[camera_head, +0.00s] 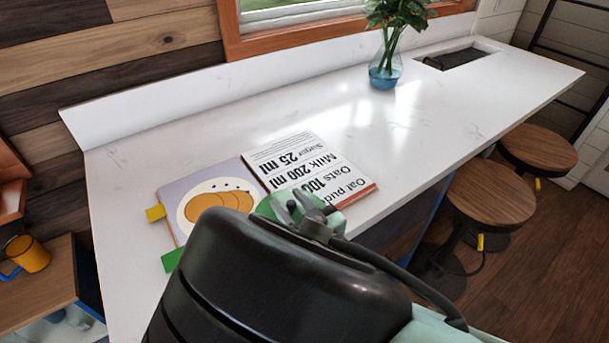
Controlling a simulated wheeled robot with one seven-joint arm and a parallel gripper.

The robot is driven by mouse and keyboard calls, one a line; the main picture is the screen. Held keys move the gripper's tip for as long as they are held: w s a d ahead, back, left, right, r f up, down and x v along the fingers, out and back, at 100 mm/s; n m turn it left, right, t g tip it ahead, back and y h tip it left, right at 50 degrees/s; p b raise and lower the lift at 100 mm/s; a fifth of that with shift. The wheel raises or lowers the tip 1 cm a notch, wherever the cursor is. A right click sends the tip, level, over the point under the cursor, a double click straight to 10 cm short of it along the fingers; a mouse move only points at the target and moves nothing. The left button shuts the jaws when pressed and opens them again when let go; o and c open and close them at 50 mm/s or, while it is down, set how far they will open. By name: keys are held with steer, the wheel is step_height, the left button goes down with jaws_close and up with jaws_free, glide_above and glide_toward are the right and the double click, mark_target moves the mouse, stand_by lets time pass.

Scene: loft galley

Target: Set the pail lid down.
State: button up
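I cannot make out the pail lid for certain in the head view. A large black rounded body with grooves fills the lower middle, close to the camera; it looks like part of my arm. Just past its top edge are small grey and mint-green parts, which appear to be the end of my arm with my gripper (305,210). They show over the near edge of the open recipe book. The fingertips are mostly hidden, so I cannot tell whether they are open or hold anything.
The recipe book (318,167) lies open on the white counter (300,115). A glass vase (385,70) with a plant stands toward the back, before a dark recess (455,59). The counter between is clear. Wooden stools (490,192) stand at right; a yellow mug (30,253) sits lower left.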

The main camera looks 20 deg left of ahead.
steer(key=shift+r, duration=0.1)
steer(key=shift+r+p, duration=0.25)
steer(key=shift+p, duration=0.1)
steer(key=shift+s+d+f+b, duration=0.15)
steer(key=shift+s+d+b, duration=0.1)
steer(key=shift+d+b, duration=0.05)
steer(key=b+v, duration=0.4)
steer(key=v, duration=0.7)
steer(key=w+d+f+m+g+h, duration=0.3)
steer(key=d+m+h, duration=0.25)
steer(key=h, duration=0.25)
steer(key=s+d+r+g+h, duration=0.1)
steer(key=s+d+r+g, duration=0.3)
steer(key=s+r+g, duration=0.1)
steer(key=shift+h, duration=0.4)
steer(key=shift+o, duration=0.4)
steer(key=s+d+r+n+g+h, duration=0.3)
steer(key=s+d+r, duration=0.4)
steer(key=d, duration=0.2)
steer(key=shift+s+d+r+g, duration=0.2)
steer(key=shift+s+d+g, duration=0.1)
